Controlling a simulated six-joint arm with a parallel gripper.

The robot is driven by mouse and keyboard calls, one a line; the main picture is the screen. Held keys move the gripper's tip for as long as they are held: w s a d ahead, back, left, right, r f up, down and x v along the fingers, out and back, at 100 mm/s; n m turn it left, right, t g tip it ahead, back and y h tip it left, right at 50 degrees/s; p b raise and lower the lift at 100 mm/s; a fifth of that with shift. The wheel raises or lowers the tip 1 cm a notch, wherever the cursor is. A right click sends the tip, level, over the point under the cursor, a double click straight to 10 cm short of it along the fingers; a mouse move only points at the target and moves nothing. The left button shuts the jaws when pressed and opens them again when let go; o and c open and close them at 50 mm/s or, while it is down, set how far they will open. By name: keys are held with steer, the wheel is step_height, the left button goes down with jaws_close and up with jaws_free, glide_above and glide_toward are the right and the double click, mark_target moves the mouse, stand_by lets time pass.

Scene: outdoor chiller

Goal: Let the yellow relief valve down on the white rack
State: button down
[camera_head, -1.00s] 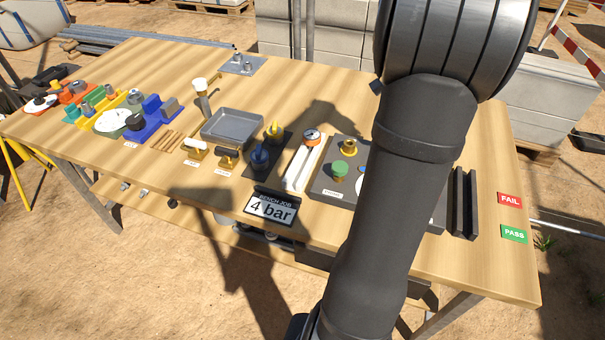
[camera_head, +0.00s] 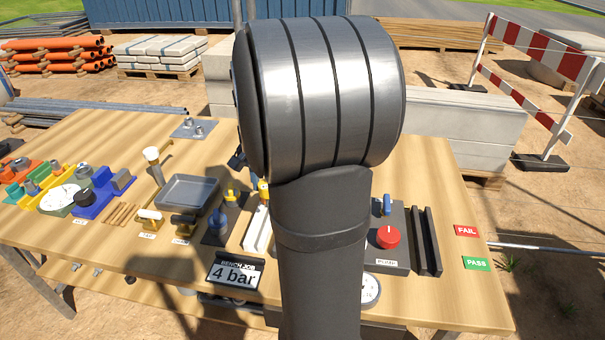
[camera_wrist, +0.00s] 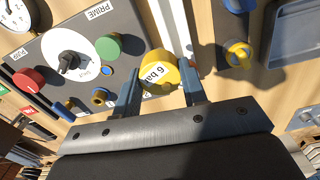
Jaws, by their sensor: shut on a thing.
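The yellow relief valve (camera_wrist: 157,74), round and marked "6 bar", sits between the two blue fingers of my gripper (camera_wrist: 160,68), which is shut on it. In the head view a bit of yellow (camera_head: 264,187), apparently this valve, shows at the far end of the white rack. The white rack (camera_head: 256,234) is a narrow strip on the wooden table, partly hidden by my arm. It also shows in the wrist view (camera_wrist: 172,25), just beyond the valve. Whether the valve touches the rack I cannot tell.
The grey pump panel (camera_wrist: 75,18) with red and green knobs lies close left of the valve in the wrist view. A dark block with blue and yellow valves (camera_head: 219,225) stands left of the rack.

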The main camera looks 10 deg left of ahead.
steer(key=s+a+n, duration=0.1)
steer(key=s+a, duration=0.1)
steer(key=shift+s+a, duration=0.15)
steer(key=shift+a, duration=0.25)
steer(key=shift+f, duration=2.5)
steer(key=shift+f, duration=0.35)
steer(key=shift+f, duration=1.15)
steer(key=shift+f, duration=0.25)
steer(key=shift+f, duration=0.7)
